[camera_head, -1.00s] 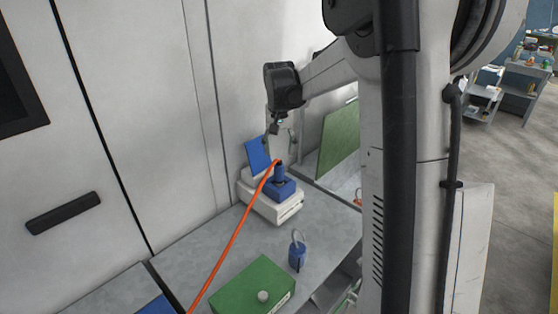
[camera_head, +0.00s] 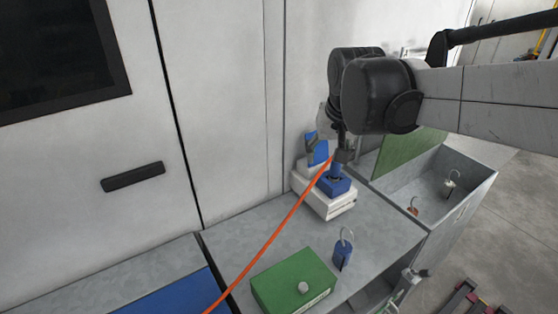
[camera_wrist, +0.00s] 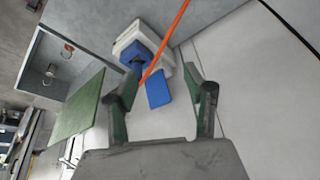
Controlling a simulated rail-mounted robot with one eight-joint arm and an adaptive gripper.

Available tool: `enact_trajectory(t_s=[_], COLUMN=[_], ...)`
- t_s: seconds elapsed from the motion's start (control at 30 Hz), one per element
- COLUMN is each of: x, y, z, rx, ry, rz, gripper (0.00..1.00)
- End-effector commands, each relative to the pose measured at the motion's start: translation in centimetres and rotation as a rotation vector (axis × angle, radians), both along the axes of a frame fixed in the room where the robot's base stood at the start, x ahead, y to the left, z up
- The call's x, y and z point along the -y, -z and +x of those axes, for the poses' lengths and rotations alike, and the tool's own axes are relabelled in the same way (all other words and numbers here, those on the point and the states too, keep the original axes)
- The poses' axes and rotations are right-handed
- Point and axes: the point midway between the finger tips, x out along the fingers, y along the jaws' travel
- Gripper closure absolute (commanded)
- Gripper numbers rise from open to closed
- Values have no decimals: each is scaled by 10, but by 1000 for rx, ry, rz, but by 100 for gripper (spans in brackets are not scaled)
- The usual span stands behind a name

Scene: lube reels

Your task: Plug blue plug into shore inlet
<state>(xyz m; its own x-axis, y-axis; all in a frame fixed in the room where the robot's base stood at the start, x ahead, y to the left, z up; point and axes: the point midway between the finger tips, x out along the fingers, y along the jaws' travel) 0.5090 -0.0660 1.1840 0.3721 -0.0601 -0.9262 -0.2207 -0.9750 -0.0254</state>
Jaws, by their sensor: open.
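The blue plug (camera_head: 336,169) stands upright in the blue shore inlet (camera_head: 341,187) on a white box; how deep it sits is unclear. An orange cable (camera_head: 273,237) runs from the plug's top toward the lower left. The inlet's blue lid (camera_head: 318,151) stands open behind, also visible in the wrist view (camera_wrist: 158,89). My gripper (camera_wrist: 166,77) is open, with no object between its fingers. In the wrist view the inlet (camera_wrist: 139,51) lies beyond the left finger, which is close to the cable's end. The plug is mostly hidden there.
A green box (camera_head: 293,280) and a blue padlock (camera_head: 343,254) are on the grey bench (camera_head: 245,255) in front. An open grey bin (camera_head: 468,190) with a raised green lid (camera_head: 403,153) stands to the right. A white wall rises behind.

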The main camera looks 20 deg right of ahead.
Motion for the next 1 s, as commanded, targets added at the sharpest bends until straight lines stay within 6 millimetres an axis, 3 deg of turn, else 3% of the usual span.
enact_trajectory(t_s=[0.2, 0.5, 0.7, 1.0], x=[-29, -57, -65, -66], y=[5, 28, 40, 42], z=[-56, -118, -137, -140], rx=[80, 187, 224, 232], ry=[-81, -180, -213, -219], rz=[-19, -43, -50, -52], gripper=[53, 53, 53, 53])
